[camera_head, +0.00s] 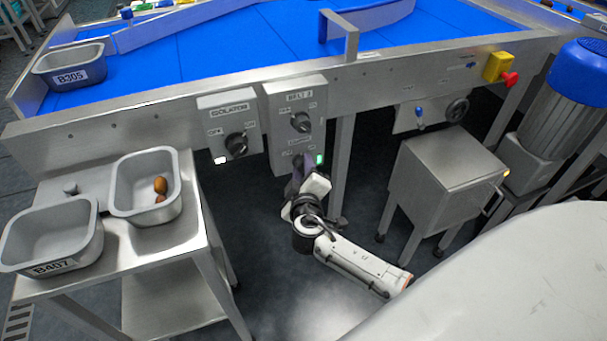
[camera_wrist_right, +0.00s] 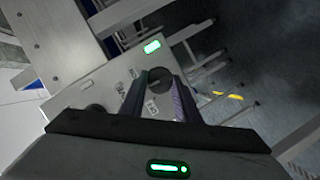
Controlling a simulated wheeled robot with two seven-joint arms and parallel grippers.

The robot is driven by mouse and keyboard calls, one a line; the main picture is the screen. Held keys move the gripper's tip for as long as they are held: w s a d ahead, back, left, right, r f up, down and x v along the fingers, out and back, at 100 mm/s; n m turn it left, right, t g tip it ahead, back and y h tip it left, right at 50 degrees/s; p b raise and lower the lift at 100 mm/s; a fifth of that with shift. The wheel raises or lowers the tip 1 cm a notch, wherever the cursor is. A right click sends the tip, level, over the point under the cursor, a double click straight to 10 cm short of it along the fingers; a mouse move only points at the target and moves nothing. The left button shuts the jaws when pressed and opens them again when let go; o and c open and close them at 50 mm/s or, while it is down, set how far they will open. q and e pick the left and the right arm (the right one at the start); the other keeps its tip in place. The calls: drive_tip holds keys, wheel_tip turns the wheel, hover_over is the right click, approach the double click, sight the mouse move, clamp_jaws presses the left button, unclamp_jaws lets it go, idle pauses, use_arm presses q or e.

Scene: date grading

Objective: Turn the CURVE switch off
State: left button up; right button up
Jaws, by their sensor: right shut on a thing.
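The switch panel (camera_head: 296,92) on the belt frame has an upper dial labelled BELT 2 (camera_head: 300,122) and a lower dial (camera_head: 298,160), whose label is too small to read surely. A green lamp (camera_head: 320,159) is lit beside the lower dial and also shows in the right wrist view (camera_wrist_right: 152,46). My right gripper (camera_head: 304,172) is at the lower dial, with its fingers (camera_wrist_right: 160,98) on either side of the dark dial (camera_wrist_right: 160,75) and shut on it. The fingers partly hide the dial, so its pointer cannot be read. My left gripper is not in view.
An ISOLATOR dial (camera_head: 236,145) is on the panel to the left. A steel cart (camera_head: 205,225) with grey trays (camera_head: 148,217) stands at the left. A metal box (camera_head: 440,185) and a red-and-yellow stop button (camera_head: 509,78) are at the right.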

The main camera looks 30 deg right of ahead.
drive_tip(key=shift+a+f+n+t+h+b, duration=0.15)
drive_tip(key=shift+f+n+h+b, duration=0.1)
drive_tip(key=shift+n+b, duration=0.35)
drive_tip(key=shift+d+f+n+t+h+b, duration=0.15)
drive_tip(key=shift+n+h+b, duration=0.1)
drive_tip(key=shift+n+b, duration=0.3)
drive_tip(key=shift+a+n+h+b, duration=0.1)
drive_tip(key=shift+n+h+b, duration=0.3)
drive_tip(key=shift+n+b, duration=0.35)
drive_tip(key=shift+n+t+b, duration=0.4)
drive_tip(key=shift+n+b, duration=0.6)
drive_tip(key=shift+b, duration=0.1)
drive_tip(key=shift+n+t+h+b, duration=0.3)
drive_tip(key=shift+n+h+b, duration=0.2)
drive_tip(key=shift+n+b, duration=0.4)
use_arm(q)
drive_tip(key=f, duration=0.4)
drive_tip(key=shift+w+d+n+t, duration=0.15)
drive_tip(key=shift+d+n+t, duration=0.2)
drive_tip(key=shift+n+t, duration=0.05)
use_arm(e)
drive_tip(key=shift+n, duration=0.4)
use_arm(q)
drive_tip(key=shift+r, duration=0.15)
use_arm(e)
drive_tip(key=shift+t, duration=0.3)
